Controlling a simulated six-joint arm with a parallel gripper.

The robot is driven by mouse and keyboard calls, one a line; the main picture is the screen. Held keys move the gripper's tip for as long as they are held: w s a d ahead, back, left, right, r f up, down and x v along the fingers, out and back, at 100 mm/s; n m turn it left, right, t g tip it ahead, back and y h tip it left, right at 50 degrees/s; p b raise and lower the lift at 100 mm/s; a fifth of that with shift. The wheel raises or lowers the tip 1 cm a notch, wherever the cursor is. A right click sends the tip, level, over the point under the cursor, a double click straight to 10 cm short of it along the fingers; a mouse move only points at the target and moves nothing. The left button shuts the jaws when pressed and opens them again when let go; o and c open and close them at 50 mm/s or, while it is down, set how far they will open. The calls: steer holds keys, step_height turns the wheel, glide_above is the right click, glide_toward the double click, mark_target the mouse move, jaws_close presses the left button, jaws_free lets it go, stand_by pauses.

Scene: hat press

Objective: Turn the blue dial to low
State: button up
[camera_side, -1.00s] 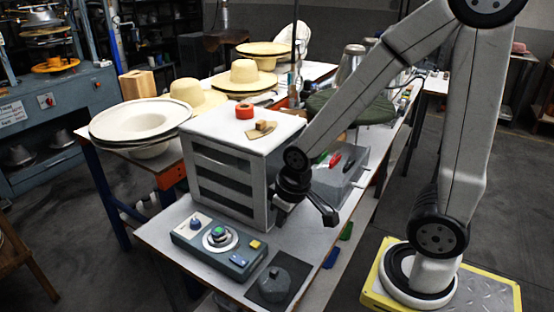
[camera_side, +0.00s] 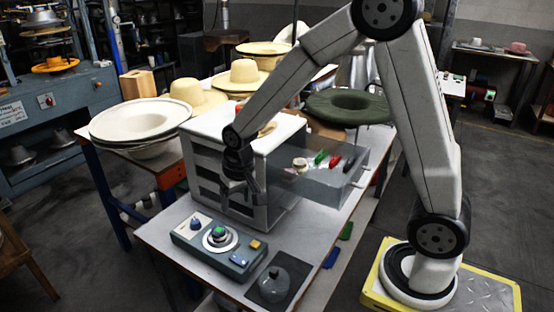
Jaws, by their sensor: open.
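The control box (camera_side: 219,246) lies on the bench in front of the grey cabinet. A small blue dial (camera_side: 195,224) sits on a white plate at its left end; its marks are too small to read. A larger knob with a green top (camera_side: 219,231) sits in a white ring at the middle. A yellow button (camera_side: 255,244) and a small blue part (camera_side: 238,260) are at the right end. My gripper (camera_side: 254,193) is open and empty, pointing down by the cabinet's front, above and right of the box, clear of the dial.
The cabinet (camera_side: 232,203) stands close behind the control box. Its drawer (camera_side: 335,195) is out on the right, holding several small items. A dark lidded pot (camera_side: 274,283) sits on a dark mat right of the box. Space above the box is clear.

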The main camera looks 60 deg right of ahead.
steer(key=w+f+m, duration=0.3)
steer(key=w, duration=0.6)
steer(key=m+g, duration=0.2)
steer(key=m, duration=0.2)
glide_above(194, 221)
steer(key=f, duration=0.2)
steer(key=s+f, duration=0.1)
steer(key=f, duration=0.1)
steer(key=shift+a, duration=0.1)
steer(key=shift+w+f+m, duration=0.4)
steer(key=shift+w+f, duration=0.15)
steer(key=shift+w, duration=0.05)
steer(key=shift+s+f, duration=0.15)
steer(key=shift+f, duration=3.7)
steer(key=shift+c, duration=0.3)
jaws_close()
